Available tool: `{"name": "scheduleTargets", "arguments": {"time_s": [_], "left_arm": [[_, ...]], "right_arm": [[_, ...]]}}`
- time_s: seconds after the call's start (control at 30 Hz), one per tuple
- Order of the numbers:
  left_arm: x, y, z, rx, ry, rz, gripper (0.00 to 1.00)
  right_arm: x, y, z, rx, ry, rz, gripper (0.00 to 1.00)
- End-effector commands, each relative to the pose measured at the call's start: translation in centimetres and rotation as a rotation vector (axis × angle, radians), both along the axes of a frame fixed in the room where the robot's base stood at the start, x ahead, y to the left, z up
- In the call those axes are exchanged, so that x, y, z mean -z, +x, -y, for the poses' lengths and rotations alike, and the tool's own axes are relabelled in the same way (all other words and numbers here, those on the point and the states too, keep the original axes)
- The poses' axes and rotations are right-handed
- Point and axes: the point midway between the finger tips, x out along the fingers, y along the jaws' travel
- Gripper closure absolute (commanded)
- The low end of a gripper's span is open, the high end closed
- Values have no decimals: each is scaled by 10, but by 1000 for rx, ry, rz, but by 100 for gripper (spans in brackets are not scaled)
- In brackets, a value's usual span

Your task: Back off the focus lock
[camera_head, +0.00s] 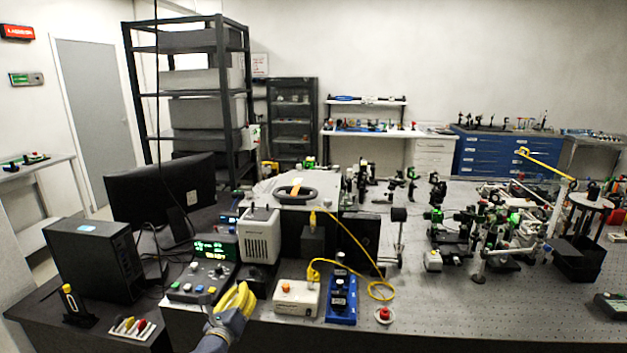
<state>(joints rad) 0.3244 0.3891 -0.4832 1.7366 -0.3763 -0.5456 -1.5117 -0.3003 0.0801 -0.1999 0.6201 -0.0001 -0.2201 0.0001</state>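No part is clearly readable as the focus lock at this size. Candidates in view are a control box (200,282) with coloured buttons and knobs, and a white instrument (268,187) with a dark oval ring (295,193) on top. My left gripper (238,297), with yellow fingers, is at the bench's front, just right of the control box and left of a small cream box (297,297). The fingers overlap from this angle, so their opening is unclear. I see nothing held. My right gripper is out of view.
A beige cased unit (260,236) stands behind my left gripper. A yellow cable (352,240) loops to the right, near a blue-based mount (342,300) and a red button (384,314). Optics crowd the perforated bench at right; its front middle (450,310) is clear.

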Motion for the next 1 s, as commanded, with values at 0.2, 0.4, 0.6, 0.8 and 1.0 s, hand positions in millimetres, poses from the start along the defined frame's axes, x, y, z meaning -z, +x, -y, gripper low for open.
{"name": "scheduleTargets", "arguments": {"time_s": [0.2, 0.4, 0.6, 0.8, 1.0], "left_arm": [[0, 1, -2, -5, 2, -1, 100], [0, 1, -3, -5, 3, 0, 100], [1, 1, -2, -6, 2, -1, 100], [3, 0, 0, -5, 2, -3, 100], [5, 0, 2, -4, 2, -3, 100]], "right_arm": [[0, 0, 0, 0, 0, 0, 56], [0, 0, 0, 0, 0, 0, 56], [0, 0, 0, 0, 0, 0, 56], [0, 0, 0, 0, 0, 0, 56], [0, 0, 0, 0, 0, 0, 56]]}}
